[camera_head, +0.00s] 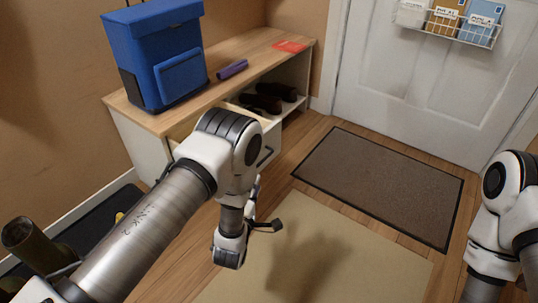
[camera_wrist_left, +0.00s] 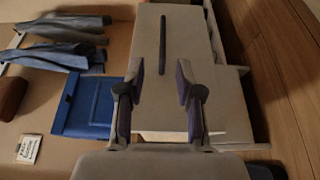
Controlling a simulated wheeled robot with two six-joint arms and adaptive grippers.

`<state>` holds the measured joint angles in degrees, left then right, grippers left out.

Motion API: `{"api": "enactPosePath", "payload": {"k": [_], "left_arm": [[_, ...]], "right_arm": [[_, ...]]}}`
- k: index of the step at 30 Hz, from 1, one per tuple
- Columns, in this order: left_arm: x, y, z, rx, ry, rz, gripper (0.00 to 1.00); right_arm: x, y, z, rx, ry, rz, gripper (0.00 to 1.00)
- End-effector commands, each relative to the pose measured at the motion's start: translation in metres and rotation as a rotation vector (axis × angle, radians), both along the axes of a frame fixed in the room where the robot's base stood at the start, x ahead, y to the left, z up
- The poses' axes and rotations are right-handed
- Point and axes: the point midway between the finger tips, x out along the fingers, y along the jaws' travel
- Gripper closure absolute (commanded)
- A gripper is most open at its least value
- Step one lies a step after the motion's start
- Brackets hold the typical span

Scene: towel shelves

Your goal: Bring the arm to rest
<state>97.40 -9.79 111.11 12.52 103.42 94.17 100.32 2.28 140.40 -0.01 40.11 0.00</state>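My left arm reaches in from the left in the head view, bent at a grey-white joint in front of the bench. My left gripper (camera_head: 262,226) hangs low above the pale rug, partly hidden by my own wrist. In the left wrist view its two fingers (camera_wrist_left: 157,86) stand well apart with nothing between them. Beyond them is a pale drawer front with a dark bar handle (camera_wrist_left: 162,45), which the fingers do not appear to touch. My right arm (camera_head: 500,215) shows at the right edge of the head view; its gripper is out of frame.
A wooden bench (camera_head: 255,55) carries a blue bag (camera_head: 160,55), a purple roll (camera_head: 232,69) and a red paper (camera_head: 289,46). Its drawer (camera_head: 268,142) is partly open; dark shoes (camera_head: 262,102) lie inside the bench. A brown doormat (camera_head: 380,185) lies before the white door (camera_head: 420,85).

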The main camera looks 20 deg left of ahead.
Motion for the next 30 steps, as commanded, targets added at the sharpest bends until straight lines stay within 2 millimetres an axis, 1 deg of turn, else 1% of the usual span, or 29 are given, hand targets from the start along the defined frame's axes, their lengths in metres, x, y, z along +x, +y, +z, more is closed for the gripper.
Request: {"api": "enactPosePath", "payload": {"k": [3, 5, 6, 7, 8, 9, 11, 12, 13, 14, 15, 17, 18, 20, 21, 24, 27, 28, 30], "left_arm": [[0.000, 0.000, 0.001, 0.000, 0.000, 0.000, 0.65], [0.002, 0.004, 0.007, -0.001, -0.004, 0.009, 0.65], [0.001, 0.014, 0.012, -0.002, -0.001, 0.027, 0.65], [-0.004, 0.023, 0.014, -0.003, 0.018, 0.044, 0.65], [-0.014, 0.034, 0.010, -0.004, 0.068, 0.059, 0.65], [-0.030, 0.044, -0.005, 0.027, 0.178, 0.067, 0.65], [-0.063, 0.055, -0.033, 0.146, 0.390, 0.053, 0.65], [-0.090, 0.060, -0.052, 0.251, 0.545, 0.014, 0.65], [-0.112, 0.062, -0.065, 0.332, 0.656, -0.033, 0.65], [-0.134, 0.063, -0.077, 0.411, 0.759, -0.088, 0.65], [-0.163, 0.063, -0.089, 0.507, 0.880, -0.177, 0.65], [-0.203, 0.060, -0.101, 0.637, 1.029, -0.325, 0.65], [-0.228, 0.058, -0.107, 0.711, 1.108, -0.432, 0.65], [-0.263, 0.055, -0.112, 0.815, 1.200, -0.602, 0.65], [-0.283, 0.052, -0.114, 0.877, 1.243, -0.717, 0.65], [-0.322, 0.047, -0.114, 1.013, 1.294, -0.993, 0.65], [-0.340, 0.045, -0.115, 1.150, 1.264, -1.221, 0.65], [-0.339, 0.045, -0.094, 1.160, 1.256, -1.227, 0.65], [-0.338, 0.045, -0.068, 1.157, 1.257, -1.220, 0.65]], "right_arm": [[0.000, 0.000, 0.001, 0.000, 0.000, 0.000, 0.21], [0.000, 0.000, 0.004, 0.000, 0.000, 0.000, 0.21], [0.000, 0.000, 0.008, 0.000, 0.001, 0.000, 0.21], [0.000, 0.000, 0.011, 0.000, 0.001, 0.000, 0.21], [0.000, 0.000, 0.015, 0.000, 0.001, 0.000, 0.21], [0.000, 0.000, 0.017, 0.000, 0.000, 0.000, 0.21], [0.000, 0.000, 0.021, 0.000, 0.000, 0.000, 0.21], [0.000, 0.000, 0.023, 0.000, 0.000, 0.000, 0.21], [0.000, 0.000, 0.023, 0.000, 0.000, 0.000, 0.21], [0.000, 0.000, 0.024, 0.000, 0.000, 0.000, 0.21], [0.000, 0.000, 0.024, 0.000, 0.000, 0.000, 0.21], [0.000, 0.000, 0.025, 0.000, 0.000, 0.000, 0.21], [0.000, 0.000, 0.025, 0.000, 0.000, 0.000, 0.21], [0.000, 0.000, 0.024, 0.000, 0.001, 0.000, 0.21], [0.000, 0.000, 0.024, 0.000, 0.001, 0.000, 0.21], [0.000, 0.000, 0.024, 0.000, 0.001, 0.000, 0.21], [0.000, 0.000, 0.024, 0.000, 0.001, 0.000, 0.21], [-0.001, 0.000, 0.044, 0.000, 0.002, 0.000, 0.21], [0.000, 0.000, 0.072, 0.000, 0.001, 0.000, 0.21]]}}
